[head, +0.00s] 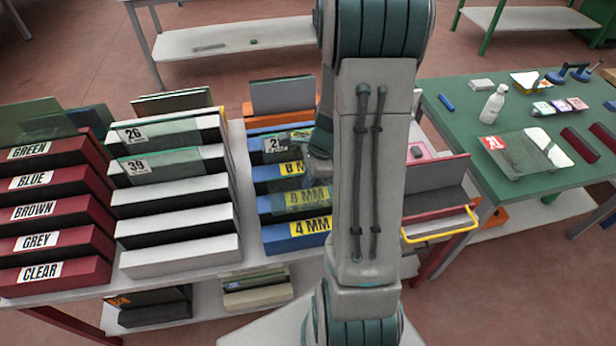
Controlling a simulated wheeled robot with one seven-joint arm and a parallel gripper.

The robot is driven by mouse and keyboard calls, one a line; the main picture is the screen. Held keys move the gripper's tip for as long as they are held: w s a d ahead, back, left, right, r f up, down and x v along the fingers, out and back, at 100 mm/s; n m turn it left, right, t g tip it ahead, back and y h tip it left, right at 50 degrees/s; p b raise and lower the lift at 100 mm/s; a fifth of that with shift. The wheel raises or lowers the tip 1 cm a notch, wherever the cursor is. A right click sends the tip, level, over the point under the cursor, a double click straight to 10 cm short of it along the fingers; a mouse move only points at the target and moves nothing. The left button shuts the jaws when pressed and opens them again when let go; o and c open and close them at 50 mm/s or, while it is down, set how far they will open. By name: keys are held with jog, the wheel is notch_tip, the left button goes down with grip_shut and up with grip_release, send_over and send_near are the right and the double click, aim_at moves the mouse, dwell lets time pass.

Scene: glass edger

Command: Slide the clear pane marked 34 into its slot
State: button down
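No pane with a readable 34 shows. Panes marked 26 (165,133) and 39 (165,165) stand in the white slotted rack (180,222). A pane whose number is partly hidden, starting with 2 (284,142), stands at the blue rack (275,240) with MM labels. A greenish see-through pane (310,203) overlaps a lower label there; I cannot tell whether it is held. The dark red rack (50,215) has labels GREEN, BLUE, BROWN, GREY and CLEAR. My gripper (318,165) is mostly hidden behind my arm, close to the blue rack; its fingers cannot be made out.
A green table (462,120) at right holds a bottle (493,104), a glass sheet (524,153), suction handles (568,73) and small blocks. A trolley with a yellow handle (440,226) stands between. Low shelves under the racks hold more panes.

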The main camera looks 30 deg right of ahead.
aim_at(308, 201)
jog(key=shift+f+b, duration=3.5)
jog(key=shift+f, duration=1.05)
jog(key=shift+f+b, duration=0.35)
jog(key=shift+f, duration=0.05)
jog(key=c, duration=1.6)
grip_release()
jog(key=shift+o, duration=0.2)
jog(key=v, duration=1.4)
jog(key=shift+f, duration=0.1)
